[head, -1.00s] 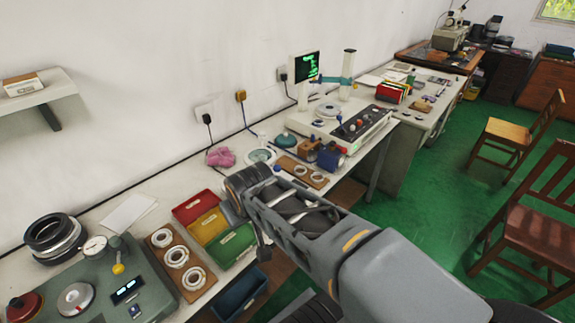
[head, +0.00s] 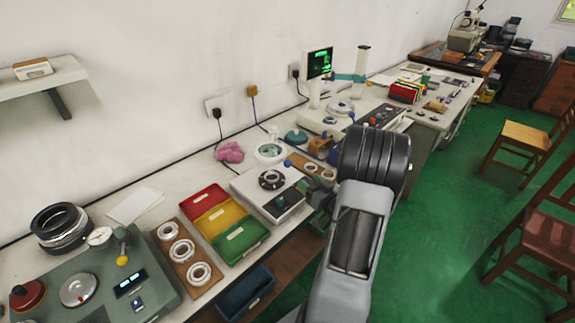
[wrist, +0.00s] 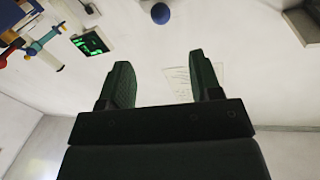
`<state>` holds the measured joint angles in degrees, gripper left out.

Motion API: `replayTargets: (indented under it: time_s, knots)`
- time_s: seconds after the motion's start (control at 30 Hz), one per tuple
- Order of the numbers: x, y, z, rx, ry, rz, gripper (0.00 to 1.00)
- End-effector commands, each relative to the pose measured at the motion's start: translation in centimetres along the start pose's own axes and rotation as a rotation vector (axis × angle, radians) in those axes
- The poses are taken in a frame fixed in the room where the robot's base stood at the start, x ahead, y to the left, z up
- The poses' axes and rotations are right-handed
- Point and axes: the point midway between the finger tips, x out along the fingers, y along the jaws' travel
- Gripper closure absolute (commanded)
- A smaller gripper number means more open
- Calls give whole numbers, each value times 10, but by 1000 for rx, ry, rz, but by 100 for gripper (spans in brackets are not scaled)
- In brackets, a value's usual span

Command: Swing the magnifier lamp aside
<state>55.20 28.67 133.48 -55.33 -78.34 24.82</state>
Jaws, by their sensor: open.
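I cannot clearly make out the magnifier lamp in the head view; my arm covers part of the bench. A small blue ball (head: 287,163) shows just left of my wrist, above the bench. A blue ball (wrist: 160,12) also shows in the wrist view, at the top centre, beyond the fingertips and apart from them. I cannot tell what it is fixed to. My gripper (wrist: 160,62) is open, with nothing between its two dark fingers. In the head view it is mostly hidden beside the dark wrist, at the bench's front edge.
A white device with a dark ring (head: 272,180) stands left of my wrist. Red (head: 207,199), yellow (head: 222,217) and green (head: 241,239) trays lie nearer. A screen (head: 319,63) and post (head: 363,68) stand behind. Chairs (head: 525,140) stand right; green floor between is clear.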

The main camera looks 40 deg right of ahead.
Motion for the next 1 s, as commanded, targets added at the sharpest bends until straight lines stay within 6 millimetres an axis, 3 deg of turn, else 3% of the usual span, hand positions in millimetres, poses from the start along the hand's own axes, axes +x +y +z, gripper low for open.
replayTargets:
  time_s: [0.17,0.7,1.0]
  knots:
    - [13,0,0,17,20,-17,42]
    - [109,-2,-2,15,19,-15,42]
    - [132,-1,-1,16,19,-12,42]
